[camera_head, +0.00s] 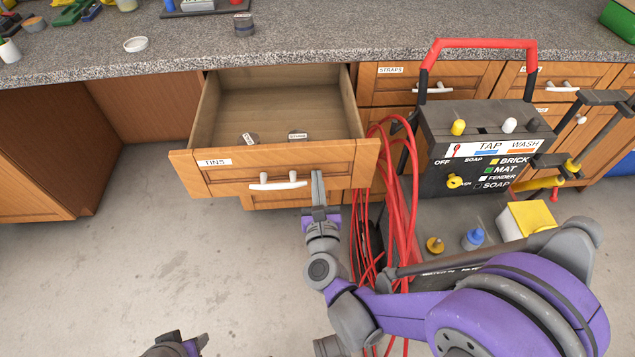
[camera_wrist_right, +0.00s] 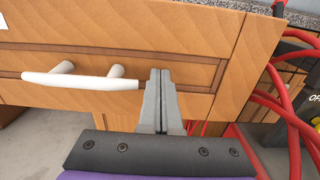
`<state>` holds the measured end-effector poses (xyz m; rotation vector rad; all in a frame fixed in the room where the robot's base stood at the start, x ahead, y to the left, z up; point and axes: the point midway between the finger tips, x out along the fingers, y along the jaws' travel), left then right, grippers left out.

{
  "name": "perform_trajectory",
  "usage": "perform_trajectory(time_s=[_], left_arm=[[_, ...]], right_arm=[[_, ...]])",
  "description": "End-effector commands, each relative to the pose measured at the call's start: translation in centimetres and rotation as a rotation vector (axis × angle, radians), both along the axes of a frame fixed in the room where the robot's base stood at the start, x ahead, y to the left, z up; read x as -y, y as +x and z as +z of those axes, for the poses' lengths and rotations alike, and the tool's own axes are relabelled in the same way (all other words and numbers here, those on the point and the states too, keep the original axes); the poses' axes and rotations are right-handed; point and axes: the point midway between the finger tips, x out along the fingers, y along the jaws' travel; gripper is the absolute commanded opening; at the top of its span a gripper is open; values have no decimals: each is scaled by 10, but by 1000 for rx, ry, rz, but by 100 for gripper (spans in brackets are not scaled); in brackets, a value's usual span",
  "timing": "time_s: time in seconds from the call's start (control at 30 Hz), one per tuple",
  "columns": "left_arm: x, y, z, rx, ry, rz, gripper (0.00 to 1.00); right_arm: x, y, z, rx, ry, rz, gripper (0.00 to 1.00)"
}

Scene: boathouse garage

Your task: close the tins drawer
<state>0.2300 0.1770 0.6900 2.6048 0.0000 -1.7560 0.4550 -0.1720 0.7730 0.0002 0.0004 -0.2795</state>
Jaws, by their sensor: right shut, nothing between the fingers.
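The tins drawer (camera_head: 222,176) is pulled well out from under the counter, with a "TINS" label on its wooden front. Its white bar handle (camera_head: 278,182) also shows in the right wrist view (camera_wrist_right: 82,80). Two small labelled items lie inside the drawer near its front. My right gripper (camera_head: 318,180) is shut and empty, its fingers upright against or just in front of the drawer front, right of the handle. The right wrist view shows the fingertips (camera_wrist_right: 160,75) by the handle's right end; I cannot tell whether they touch. My left gripper (camera_head: 190,345) is partly in view at the bottom edge.
Red hoses (camera_head: 400,215) hang close to the right of the drawer. A grey wash machine (camera_head: 470,120) with a red handle stands at the right. The speckled counter (camera_head: 300,40) runs above. The floor (camera_head: 130,260) at left is clear.

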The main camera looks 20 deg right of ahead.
Motion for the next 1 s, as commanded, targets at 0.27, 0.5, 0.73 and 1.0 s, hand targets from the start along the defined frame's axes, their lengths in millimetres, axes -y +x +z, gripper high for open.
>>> perform_trajectory(time_s=[0.27,0.5,0.73,1.0], left_arm=[[0,0,3,1,0,0,50],[0,-1,8,2,0,0,50],[0,-2,15,5,0,0,50],[0,-3,27,9,0,0,50]], right_arm=[[15,48,1,1,-1,-4,0],[33,112,1,0,-2,-4,0],[51,174,1,1,-1,-2,0],[71,243,2,1,-1,-2,0]])
